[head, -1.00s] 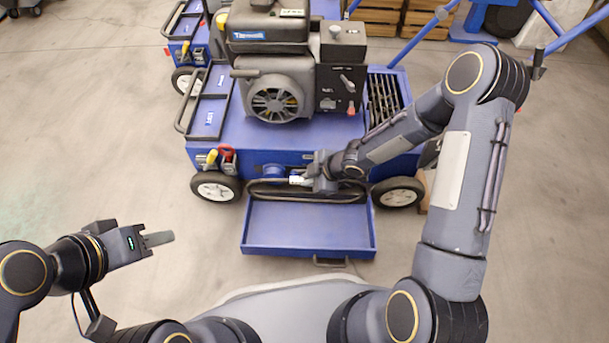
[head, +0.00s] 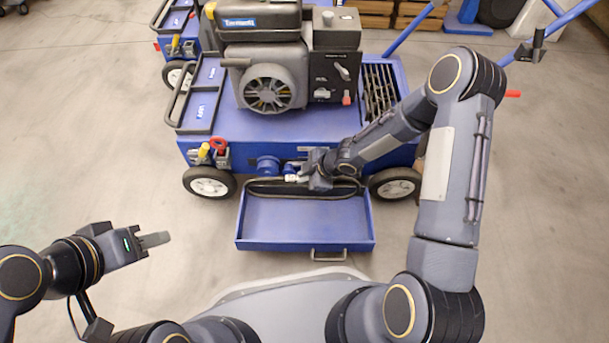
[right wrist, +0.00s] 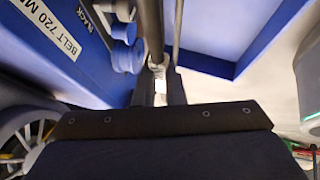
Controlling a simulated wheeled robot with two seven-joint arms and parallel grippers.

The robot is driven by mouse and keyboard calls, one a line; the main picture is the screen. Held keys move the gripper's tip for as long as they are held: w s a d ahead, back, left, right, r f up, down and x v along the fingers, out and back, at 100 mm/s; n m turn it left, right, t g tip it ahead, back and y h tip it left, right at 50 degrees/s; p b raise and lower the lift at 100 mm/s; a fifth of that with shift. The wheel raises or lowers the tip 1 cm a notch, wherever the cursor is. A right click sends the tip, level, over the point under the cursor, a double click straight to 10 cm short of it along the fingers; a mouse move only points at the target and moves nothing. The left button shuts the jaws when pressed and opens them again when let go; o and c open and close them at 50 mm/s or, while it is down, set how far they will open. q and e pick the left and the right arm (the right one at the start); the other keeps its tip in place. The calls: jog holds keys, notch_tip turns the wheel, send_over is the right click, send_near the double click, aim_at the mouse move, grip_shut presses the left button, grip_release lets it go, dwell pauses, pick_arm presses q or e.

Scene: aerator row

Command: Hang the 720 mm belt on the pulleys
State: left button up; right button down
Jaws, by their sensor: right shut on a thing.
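The belt (head: 335,196) is a dark loop, drawn long sideways, in front of the cart's blue front face and over the back of the open tray. My right gripper (head: 299,178) is shut on the belt at a whitish patch, which also shows between the fingers in the right wrist view (right wrist: 160,86). Blue pulleys (head: 267,166) stick out of the front face just behind and above the belt; they also show in the right wrist view (right wrist: 127,55), apart from the strand. My left gripper (head: 155,240) is far off at lower left, empty; its finger gap does not show.
The blue tray (head: 305,244) juts out below the belt between two wheels (head: 209,183). A label (right wrist: 50,35) reading "BELT 720 M..." is on the cart face. Yellow and red handles (head: 212,147) stand left of the pulleys.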

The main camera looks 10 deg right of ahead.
jog(key=shift+w+f+b, duration=0.2)
jog(key=shift+f+b, duration=0.1)
jog(key=shift+f, duration=0.35)
jog(key=shift+w+f+b, duration=0.15)
jog(key=shift+f+b, duration=0.15)
jog(key=shift+f, duration=0.35)
jog(key=shift+w+d+r+p, duration=0.1)
jog(key=shift+w+r+p, duration=0.1)
jog(key=shift+p, duration=0.3)
jog(key=w+p, duration=0.1)
jog(key=p, duration=0.1)
jog(key=w+p, duration=0.1)
jog(key=p, duration=0.1)
jog(key=shift+d+f, duration=0.1)
jog(key=shift+d, duration=0.1)
jog(key=shift+d+p, duration=0.15)
jog(key=shift+p, duration=0.55)
